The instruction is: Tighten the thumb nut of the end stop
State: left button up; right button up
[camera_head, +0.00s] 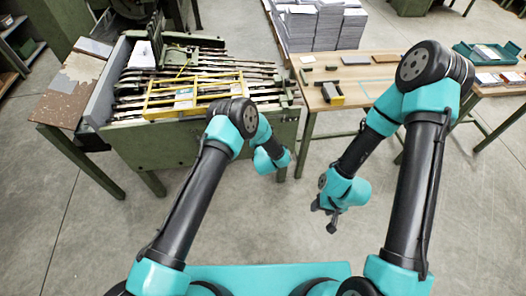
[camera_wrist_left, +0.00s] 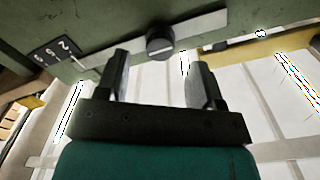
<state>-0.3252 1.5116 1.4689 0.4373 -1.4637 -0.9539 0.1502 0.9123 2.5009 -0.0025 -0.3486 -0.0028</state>
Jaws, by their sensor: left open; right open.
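In the left wrist view a dark round knob with a slot across its face, which looks like the thumb nut (camera_wrist_left: 159,43), sits on a pale metal strip (camera_wrist_left: 205,28) on a green panel. My left gripper (camera_wrist_left: 160,75) is open, its two fingers apart on either side below the nut and not closed on it. I cannot tell how tight the nut is. In the head view my left wrist is by the front of the green machine (camera_head: 180,150) and its fingers are hidden. My right gripper (camera_head: 323,217) is open and empty above the floor.
A black numbered scale (camera_wrist_left: 54,51) is left of the nut. Yellow frames (camera_head: 197,97) lie over the machine's bars. Floor below my right gripper is clear.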

pick_arm(q)
jog(key=s+d, duration=0.1)
jog(key=s, duration=1.1)
jog(key=shift+s+d, duration=0.25)
jog(key=shift+s, duration=0.1)
jog(key=shift+a, duration=0.1)
jog(key=s+a+f+n+g+h, duration=0.2)
jog(key=a+g, duration=0.2)
jog(key=a, duration=0.3)
jog(key=s+a+f+n+g+h, duration=0.1)
jog(key=s+a+g, duration=0.1)
jog(key=a+g, duration=0.3)
jog(key=s+a+r+n+g+h, duration=0.1)
jog(key=s+a+g, duration=0.3)
jog(key=s, duration=0.6)
jog(key=s+a+r+n+g+h, duration=0.2)
jog(key=s+a+g, duration=0.2)
jog(key=s+a, duration=0.4)
jog(key=s, duration=0.2)
jog(key=shift+s+n, duration=0.3)
jog(key=shift+s, duration=0.05)
